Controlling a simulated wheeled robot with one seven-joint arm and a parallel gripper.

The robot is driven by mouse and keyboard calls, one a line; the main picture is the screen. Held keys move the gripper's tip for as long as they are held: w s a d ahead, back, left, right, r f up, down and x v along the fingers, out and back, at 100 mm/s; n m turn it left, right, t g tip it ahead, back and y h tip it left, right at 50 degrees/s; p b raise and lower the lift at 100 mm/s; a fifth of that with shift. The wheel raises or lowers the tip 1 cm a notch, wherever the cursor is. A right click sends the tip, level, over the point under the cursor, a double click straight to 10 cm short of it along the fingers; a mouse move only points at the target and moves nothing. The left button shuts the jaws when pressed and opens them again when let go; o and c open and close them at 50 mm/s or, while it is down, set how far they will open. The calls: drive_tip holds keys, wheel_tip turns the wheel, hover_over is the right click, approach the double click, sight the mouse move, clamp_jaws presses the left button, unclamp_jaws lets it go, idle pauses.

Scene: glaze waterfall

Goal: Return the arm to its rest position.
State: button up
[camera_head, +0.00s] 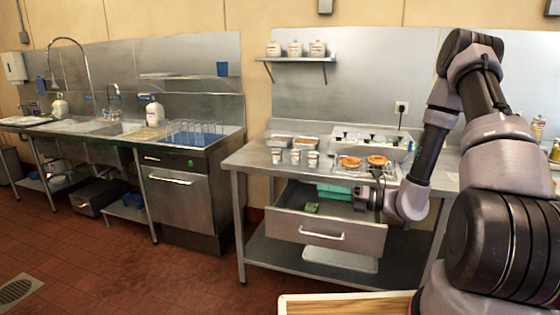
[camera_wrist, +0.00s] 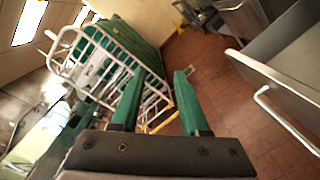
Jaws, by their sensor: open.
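My arm reaches down in front of the steel table (camera_head: 247,160) from the right side of the head view. My gripper (camera_head: 322,192) points left over the pulled-out drawer (camera_head: 325,232). Its two green fingers are apart, with nothing between them; they also show as my gripper in the wrist view (camera_wrist: 158,82). A small green item (camera_head: 312,207) lies in the drawer below the fingers. I cannot tell what it is.
On the table stand several white cups (camera_head: 312,158) and a rack with two orange-topped items (camera_head: 376,160). Red tiled floor (camera_head: 190,275) is clear left of the table.

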drive_tip(key=s+r+n+g+h, duration=0.7)
drive_tip(key=s+r+n, duration=0.4)
drive_tip(key=r+n, duration=0.5)
drive_tip(key=s+d+r+n+t+h, duration=0.3)
drive_tip(key=s+d+r+n+t, duration=0.1)
drive_tip(key=d+r+n, duration=0.1)
drive_tip(key=s+d+r+n+t+h, duration=0.3)
drive_tip(key=s+d+r+n+h, duration=0.1)
drive_tip(key=r+n, duration=0.3)
drive_tip(key=shift+s+d+r+n+t+h, duration=0.35)
drive_tip(key=shift+d+r, duration=0.25)
drive_tip(key=shift+r, duration=0.3)
